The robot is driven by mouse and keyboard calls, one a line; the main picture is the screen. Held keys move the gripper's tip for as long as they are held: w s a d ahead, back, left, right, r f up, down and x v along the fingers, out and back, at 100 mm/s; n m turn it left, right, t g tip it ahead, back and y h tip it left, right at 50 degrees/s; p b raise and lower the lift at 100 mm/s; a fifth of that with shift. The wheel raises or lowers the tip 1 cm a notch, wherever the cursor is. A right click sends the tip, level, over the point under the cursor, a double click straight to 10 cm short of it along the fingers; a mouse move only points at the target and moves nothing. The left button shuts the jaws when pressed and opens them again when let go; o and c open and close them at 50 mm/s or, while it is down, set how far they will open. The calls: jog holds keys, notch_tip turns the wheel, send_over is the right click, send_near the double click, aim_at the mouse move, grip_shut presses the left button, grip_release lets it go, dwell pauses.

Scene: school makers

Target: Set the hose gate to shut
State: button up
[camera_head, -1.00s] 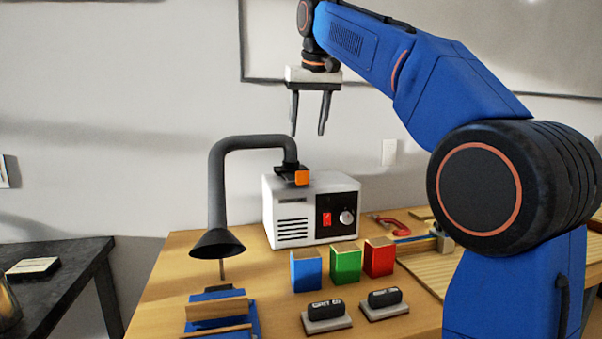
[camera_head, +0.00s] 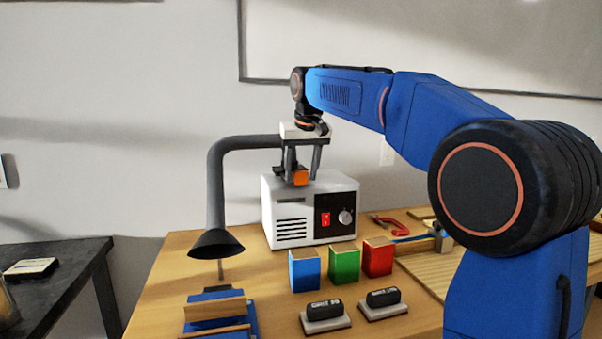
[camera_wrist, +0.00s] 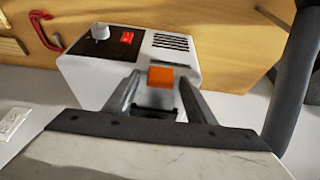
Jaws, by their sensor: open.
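The hose gate shows as an orange tab (camera_head: 300,177) on a dark fitting where the grey hose (camera_head: 215,185) meets the top of the white extractor box (camera_head: 290,222). My gripper (camera_head: 300,175) points down over the fitting, its two fingers apart and empty. In the wrist view the orange tab (camera_wrist: 161,77) lies between the open fingers (camera_wrist: 158,92), a little beyond them. I cannot tell whether either finger touches it. The dark fitting is partly hidden by my gripper.
The box front has a red switch (camera_head: 326,219) and a knob (camera_head: 345,217). The wall is close behind.

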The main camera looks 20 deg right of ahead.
aim_at(296, 167)
jog(key=shift+f, duration=0.1)
grip_shut()
jog(key=shift+w, duration=3.2)
grip_release()
jog(key=shift+w, duration=0.1)
jog(key=v, duration=1.7)
jog(key=shift+s+r, duration=0.2)
